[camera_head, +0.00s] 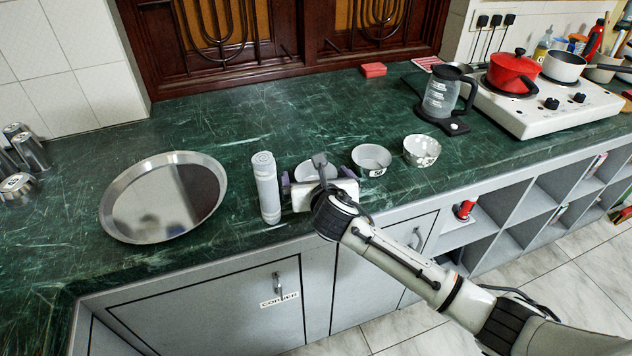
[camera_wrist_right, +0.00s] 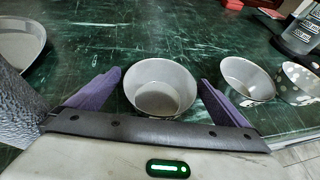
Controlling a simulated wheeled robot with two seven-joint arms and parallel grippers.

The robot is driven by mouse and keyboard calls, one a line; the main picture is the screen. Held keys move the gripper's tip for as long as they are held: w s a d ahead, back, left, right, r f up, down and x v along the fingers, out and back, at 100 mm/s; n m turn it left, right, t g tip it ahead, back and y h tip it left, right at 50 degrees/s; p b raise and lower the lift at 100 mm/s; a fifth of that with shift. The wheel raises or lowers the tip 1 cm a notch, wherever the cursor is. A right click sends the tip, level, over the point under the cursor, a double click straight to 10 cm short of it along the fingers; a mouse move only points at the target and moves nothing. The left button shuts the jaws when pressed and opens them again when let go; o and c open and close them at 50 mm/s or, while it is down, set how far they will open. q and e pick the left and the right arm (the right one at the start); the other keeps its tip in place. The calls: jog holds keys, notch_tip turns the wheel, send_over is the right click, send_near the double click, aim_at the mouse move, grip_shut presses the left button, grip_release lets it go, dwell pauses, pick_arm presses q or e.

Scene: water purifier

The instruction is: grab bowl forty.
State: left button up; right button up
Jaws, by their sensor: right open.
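In the right wrist view this bowl (camera_wrist_right: 160,88) sits between the two purple fingers of the open right gripper (camera_wrist_right: 161,80), with a gap on each side. My left gripper is not in view.
A tall white cylinder (camera_head: 266,188) stands close left of the right gripper. A wide metal tray (camera_head: 165,197) lies farther left. A glass kettle (camera_head: 440,98) and a stove (camera_head: 547,102) with a red pot (camera_head: 514,72) stand to the right.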

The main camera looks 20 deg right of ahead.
jog(key=c, duration=1.1)
